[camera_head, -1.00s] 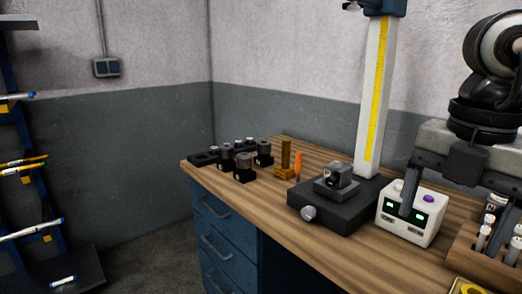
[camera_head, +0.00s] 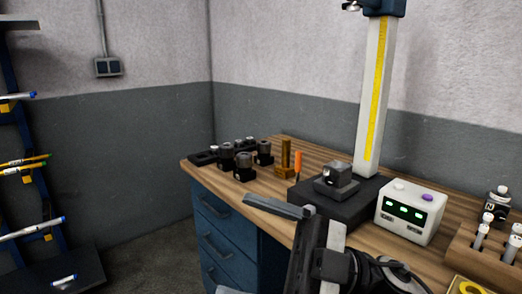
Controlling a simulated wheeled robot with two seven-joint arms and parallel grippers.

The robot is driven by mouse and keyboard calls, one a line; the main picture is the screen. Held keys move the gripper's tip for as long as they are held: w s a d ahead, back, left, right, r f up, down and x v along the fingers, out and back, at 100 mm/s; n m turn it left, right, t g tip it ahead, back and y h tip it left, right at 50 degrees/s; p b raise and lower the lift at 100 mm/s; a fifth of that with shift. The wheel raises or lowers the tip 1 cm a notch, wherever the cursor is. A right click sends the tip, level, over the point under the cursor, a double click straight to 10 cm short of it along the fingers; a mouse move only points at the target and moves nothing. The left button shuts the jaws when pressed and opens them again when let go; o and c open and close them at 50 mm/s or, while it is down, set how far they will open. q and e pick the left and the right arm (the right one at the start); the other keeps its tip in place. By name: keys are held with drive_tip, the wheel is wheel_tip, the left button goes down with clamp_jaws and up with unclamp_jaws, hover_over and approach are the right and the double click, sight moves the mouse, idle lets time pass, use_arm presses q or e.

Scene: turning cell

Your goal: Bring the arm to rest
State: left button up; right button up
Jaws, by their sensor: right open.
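My right gripper (camera_head: 305,228) is at the bottom middle of the head view, in front of the workbench's front edge. Its arm comes in from the lower right. Its jaws are open, and no object shows between them. One dark finger points left across the bench edge. The gripper and arm hide part of the bench front and the front of the dark base of the measuring stand (camera_head: 365,200). My left gripper is not in view.
On the wooden bench (camera_head: 440,262) stand a white box with green displays (camera_head: 410,212), a wooden rack of tools (camera_head: 485,255), an orange-tipped tool (camera_head: 298,165) and several dark holders (camera_head: 243,168). Blue drawers (camera_head: 215,235) are below. A shelf of pens stands far left.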

drive_tip(key=w+d+f+m+t+h, duration=0.4)
drive_tip(key=f+m+t+h, duration=0.3)
drive_tip(key=f+m+t, duration=0.3)
drive_tip(key=w+d+f+m+t+h, duration=0.3)
drive_tip(key=d+f+m+t+h, duration=0.25)
drive_tip(key=f+m+t, duration=0.4)
drive_tip(key=s+d+f+m+g+h, duration=0.2)
drive_tip(key=s+f, duration=0.4)
drive_tip(key=f, duration=0.4)
drive_tip(key=s+d+f+m+g+h, duration=0.3)
drive_tip(key=s+f, duration=0.4)
drive_tip(key=f, duration=0.3)
drive_tip(key=d+g+h, duration=0.1)
drive_tip(key=g+h, duration=0.1)
drive_tip(key=shift+m+h, duration=0.35)
